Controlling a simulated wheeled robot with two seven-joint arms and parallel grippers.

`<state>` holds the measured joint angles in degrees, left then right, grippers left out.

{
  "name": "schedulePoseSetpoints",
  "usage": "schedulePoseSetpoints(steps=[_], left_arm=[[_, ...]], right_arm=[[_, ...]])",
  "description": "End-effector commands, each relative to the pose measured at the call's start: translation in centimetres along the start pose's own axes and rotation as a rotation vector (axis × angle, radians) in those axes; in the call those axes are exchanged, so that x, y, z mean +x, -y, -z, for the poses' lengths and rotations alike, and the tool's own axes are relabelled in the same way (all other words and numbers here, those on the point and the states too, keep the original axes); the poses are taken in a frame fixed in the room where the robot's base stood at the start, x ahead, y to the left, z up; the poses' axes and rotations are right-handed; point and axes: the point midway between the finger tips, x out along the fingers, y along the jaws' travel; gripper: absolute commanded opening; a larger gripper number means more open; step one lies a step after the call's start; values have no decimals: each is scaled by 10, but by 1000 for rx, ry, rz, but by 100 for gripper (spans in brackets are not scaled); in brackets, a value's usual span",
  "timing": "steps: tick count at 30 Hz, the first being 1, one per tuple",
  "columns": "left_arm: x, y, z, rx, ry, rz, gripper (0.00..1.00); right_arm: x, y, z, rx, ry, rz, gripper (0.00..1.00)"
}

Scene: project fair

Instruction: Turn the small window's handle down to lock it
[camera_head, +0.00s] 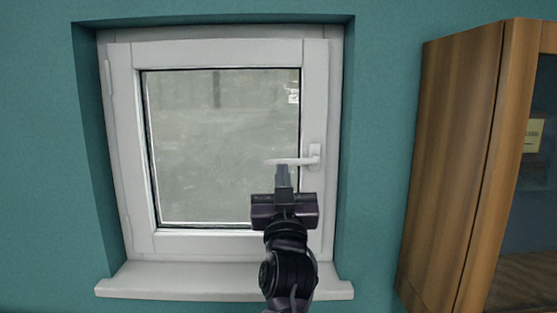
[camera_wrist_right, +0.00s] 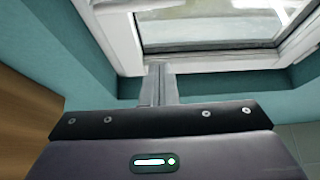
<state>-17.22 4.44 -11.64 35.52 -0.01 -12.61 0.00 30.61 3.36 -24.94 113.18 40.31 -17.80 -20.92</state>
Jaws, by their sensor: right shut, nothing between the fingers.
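The small window (camera_head: 122,120) is white-framed, set in a recess in the teal wall, and looks closed. Its white handle (camera_head: 290,161) is on the right side of the frame; the lever lies level, pointing left over the pane. My right gripper (camera_head: 282,170) is shut and empty, its fingertips just below the lever; I cannot tell whether they touch it. In the right wrist view the shut fingers (camera_wrist_right: 158,84) point toward the window frame (camera_wrist_right: 122,40), and the handle is not seen there. My left gripper is not in view.
A white sill (camera_head: 220,282) juts out below the window. A wooden cabinet (camera_head: 450,160) with a glass front stands to the right, and its side also shows in the right wrist view (camera_wrist_right: 25,125). The wall between the window and cabinet is clear.

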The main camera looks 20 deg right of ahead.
Motion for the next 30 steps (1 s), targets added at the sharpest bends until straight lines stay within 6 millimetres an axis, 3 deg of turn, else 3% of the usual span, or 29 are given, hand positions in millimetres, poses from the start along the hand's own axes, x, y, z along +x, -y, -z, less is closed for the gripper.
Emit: schedulePoseSetpoints(steps=[5, 15, 21, 30], left_arm=[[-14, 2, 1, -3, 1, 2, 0], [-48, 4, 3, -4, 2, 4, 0], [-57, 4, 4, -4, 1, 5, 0], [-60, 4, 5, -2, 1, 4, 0]], right_arm=[[27, -1, 4, -4, 0, -2, 0], [100, 0, 4, -4, 3, 1, 0], [88, 0, -28, -3, 7, 3, 0], [82, 0, -40, -1, 3, 3, 0]])
